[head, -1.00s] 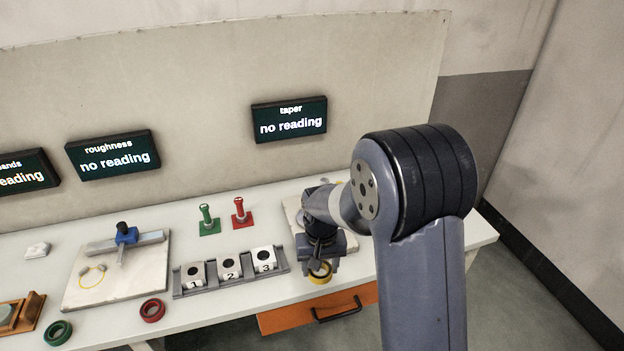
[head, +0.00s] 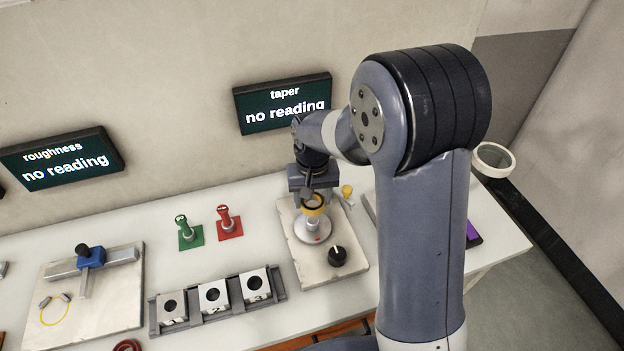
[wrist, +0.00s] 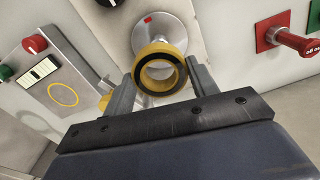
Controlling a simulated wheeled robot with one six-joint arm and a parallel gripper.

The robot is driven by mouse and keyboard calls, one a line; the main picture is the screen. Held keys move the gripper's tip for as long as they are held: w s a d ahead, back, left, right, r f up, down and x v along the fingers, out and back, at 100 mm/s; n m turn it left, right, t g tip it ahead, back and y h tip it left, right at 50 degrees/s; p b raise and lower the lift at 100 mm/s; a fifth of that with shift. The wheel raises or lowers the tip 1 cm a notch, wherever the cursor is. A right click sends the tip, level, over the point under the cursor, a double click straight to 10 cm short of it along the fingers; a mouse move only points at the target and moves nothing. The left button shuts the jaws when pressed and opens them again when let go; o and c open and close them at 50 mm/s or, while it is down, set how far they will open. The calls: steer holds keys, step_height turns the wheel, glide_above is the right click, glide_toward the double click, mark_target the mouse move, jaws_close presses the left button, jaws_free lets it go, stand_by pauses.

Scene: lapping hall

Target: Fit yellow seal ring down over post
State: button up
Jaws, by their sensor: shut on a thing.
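My gripper (head: 312,193) is shut on the yellow seal ring (head: 314,203), which also shows in the wrist view (wrist: 137,66) between the two fingers. The base, with a red mark, shows behind the ring in the wrist view (wrist: 170,27). A pale grey part shows through the ring's opening; I cannot tell how the ring sits relative to the post's top, since ring and gripper hide much of it.
A black knob (head: 337,257) stands on the same plate, and a small yellow-topped piece (head: 347,191) is close right of the gripper. Red (head: 229,222) and green (head: 187,232) posts and a numbered block rack (head: 217,302) are to the left. A white ring-shaped thing (head: 493,158) is at right.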

mark_target(313, 220)
steer(key=shift+f+b, duration=2)
steer(key=shift+f, duration=0.7)
steer(key=shift+f+b, duration=0.65)
steer(key=shift+f, duration=0.15)
stand_by(0.4)
stand_by(0.4)
steer(key=o, duration=1.1)
steer(key=shift+r, duration=0.1)
step_height(313, 220, up, 11)
steer(key=shift+f, duration=0.2)
steer(key=shift+f, duration=0.1)
